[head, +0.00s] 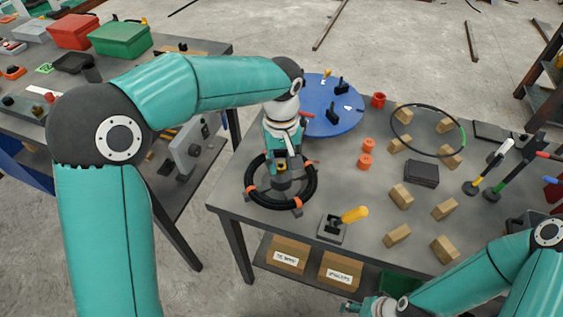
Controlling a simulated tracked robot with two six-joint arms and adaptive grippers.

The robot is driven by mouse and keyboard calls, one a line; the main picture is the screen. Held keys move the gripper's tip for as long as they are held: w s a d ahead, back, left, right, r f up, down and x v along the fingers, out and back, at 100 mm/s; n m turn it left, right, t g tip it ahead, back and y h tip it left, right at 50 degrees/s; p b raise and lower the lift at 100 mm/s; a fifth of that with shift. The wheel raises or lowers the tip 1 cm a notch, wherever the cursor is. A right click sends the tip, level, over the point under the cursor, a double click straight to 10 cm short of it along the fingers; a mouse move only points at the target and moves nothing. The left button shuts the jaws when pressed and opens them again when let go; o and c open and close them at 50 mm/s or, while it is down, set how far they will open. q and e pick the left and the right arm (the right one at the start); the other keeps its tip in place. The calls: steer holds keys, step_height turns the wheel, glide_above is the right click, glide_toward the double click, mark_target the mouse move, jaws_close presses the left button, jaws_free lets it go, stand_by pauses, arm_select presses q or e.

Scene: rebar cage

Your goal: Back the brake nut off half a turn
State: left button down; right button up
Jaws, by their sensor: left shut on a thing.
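A black coil (253,190) with orange clips lies around a dark hub on the grey table (240,208). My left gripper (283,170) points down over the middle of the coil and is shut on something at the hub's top. This appears to be the brake nut, which the fingers hide almost wholly, so I cannot see how it is turned. My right gripper (362,308) is low at the bottom edge, in front of the table and away from the coil. Its fingers are too small and cut off to read.
A blue round turntable (335,122) stands behind the coil. A yellow-handled tool (354,214) stands close to its right. Wooden blocks (401,195), orange pieces (365,161) and a large thin ring (393,121) occupy the right side. Labelled boxes (288,254) sit below.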

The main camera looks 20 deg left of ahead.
mark_target(281, 164)
arm_select(q)
steer(key=shift+w+r+n, duration=0.2)
steer(key=shift+n, duration=0.4)
steer(key=c, duration=1.3)
jaws_free()
steer(key=o, duration=0.4)
steer(key=shift+s+f, duration=0.1)
steer(key=shift+f, duration=0.05)
step_height(281, 164, up, 12)
